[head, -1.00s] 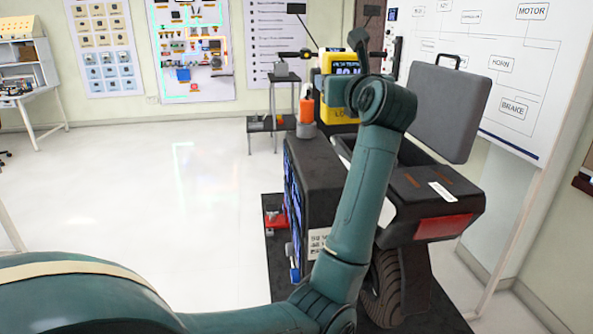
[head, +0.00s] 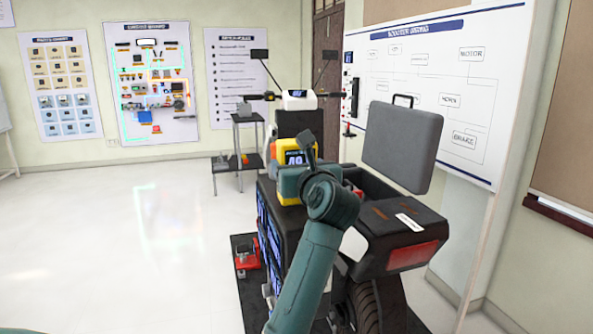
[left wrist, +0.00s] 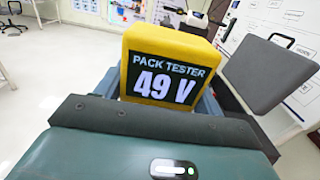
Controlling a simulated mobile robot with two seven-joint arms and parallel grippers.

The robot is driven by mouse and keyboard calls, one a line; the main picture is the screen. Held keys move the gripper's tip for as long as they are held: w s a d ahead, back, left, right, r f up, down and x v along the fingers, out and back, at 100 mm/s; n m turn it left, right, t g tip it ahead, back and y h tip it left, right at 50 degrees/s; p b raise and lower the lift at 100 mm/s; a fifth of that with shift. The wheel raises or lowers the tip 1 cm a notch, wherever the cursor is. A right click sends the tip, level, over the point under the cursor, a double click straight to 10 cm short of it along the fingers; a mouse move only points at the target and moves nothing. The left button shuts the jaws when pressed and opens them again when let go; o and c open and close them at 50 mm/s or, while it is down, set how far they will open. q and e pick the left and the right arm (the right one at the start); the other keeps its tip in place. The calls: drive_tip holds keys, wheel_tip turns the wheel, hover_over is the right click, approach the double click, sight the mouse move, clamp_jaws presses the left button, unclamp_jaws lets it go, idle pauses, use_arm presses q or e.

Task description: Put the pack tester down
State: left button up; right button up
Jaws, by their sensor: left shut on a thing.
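The pack tester (head: 293,156) is a yellow box with a dark screen reading 49 V. It stands about upright over the far end of a dark cabinet (head: 283,221) beside the scooter. My left gripper (head: 308,180) is shut on it from the near side and hides its lower part. In the left wrist view, the tester (left wrist: 168,72) fills the middle, with its lower edge hidden behind the gripper (left wrist: 160,108). I cannot tell whether its base touches the cabinet top. My right gripper is not in view.
The scooter's rear box (head: 412,235) and raised seat (head: 402,145) stand close on the right. An orange object (head: 271,160) stands just left of the tester. A small dark stand (head: 248,140) is behind. The floor at left is clear.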

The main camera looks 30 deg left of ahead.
use_arm(q)
drive_tip(key=shift+f, duration=0.45)
drive_tip(key=shift+f, duration=0.15)
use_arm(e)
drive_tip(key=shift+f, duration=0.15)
use_arm(q)
drive_tip(key=o, duration=0.7)
drive_tip(key=shift+f, duration=0.15)
drive_tip(key=o, duration=0.4)
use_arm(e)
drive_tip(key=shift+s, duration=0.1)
use_arm(q)
drive_tip(key=shift+o, duration=0.2)
drive_tip(key=shift+r, duration=0.35)
drive_tip(key=b+v, duration=0.3)
drive_tip(key=v, duration=0.9)
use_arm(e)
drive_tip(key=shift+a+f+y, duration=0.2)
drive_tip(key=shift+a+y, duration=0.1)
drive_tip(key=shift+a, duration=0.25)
